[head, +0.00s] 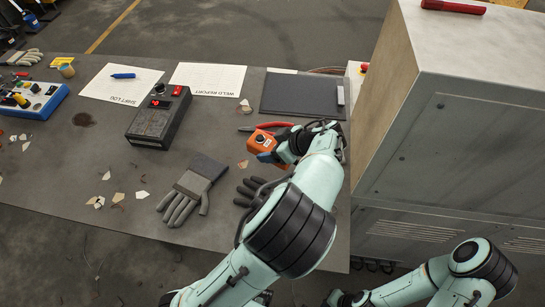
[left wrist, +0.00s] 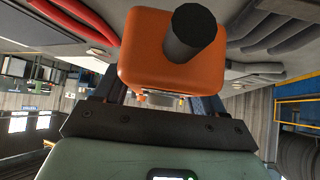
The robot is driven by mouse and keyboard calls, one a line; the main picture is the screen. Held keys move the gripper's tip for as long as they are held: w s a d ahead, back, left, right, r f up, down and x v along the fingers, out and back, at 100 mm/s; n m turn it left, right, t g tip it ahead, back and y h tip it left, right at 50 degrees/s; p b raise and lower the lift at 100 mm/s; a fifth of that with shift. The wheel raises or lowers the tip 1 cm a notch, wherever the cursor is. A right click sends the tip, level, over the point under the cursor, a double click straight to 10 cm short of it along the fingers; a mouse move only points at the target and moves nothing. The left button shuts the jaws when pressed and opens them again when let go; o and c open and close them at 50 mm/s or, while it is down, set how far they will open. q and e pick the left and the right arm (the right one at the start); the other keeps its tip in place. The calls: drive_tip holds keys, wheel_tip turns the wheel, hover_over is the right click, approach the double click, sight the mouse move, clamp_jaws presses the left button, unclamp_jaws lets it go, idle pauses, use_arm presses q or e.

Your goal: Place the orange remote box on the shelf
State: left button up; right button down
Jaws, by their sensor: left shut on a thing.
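The orange remote box (head: 262,141) has a dark round knob on top and is above or on the grey worktable, which I cannot tell from the head view. My left gripper (head: 277,150) is shut on it, with the arm hiding part of the grip. In the left wrist view the orange box (left wrist: 172,75) fills the space between the fingers, with its black knob (left wrist: 189,32) toward the camera. A tall grey cabinet (head: 450,145) stands to the right; no separate shelf board is clear. My right arm shows at the lower right, its gripper out of view.
Red-handled pliers (head: 270,126), a black mat (head: 303,97) and grey gloves (head: 193,190) lie close by on the table (head: 90,215). A black control box (head: 158,118) stands left of them. A red flashlight (head: 453,6) lies on the cabinet top, which is otherwise mostly bare.

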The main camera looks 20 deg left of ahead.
use_arm(q)
drive_tip(key=shift+f, duration=2.65)
drive_tip(key=o, duration=1.3)
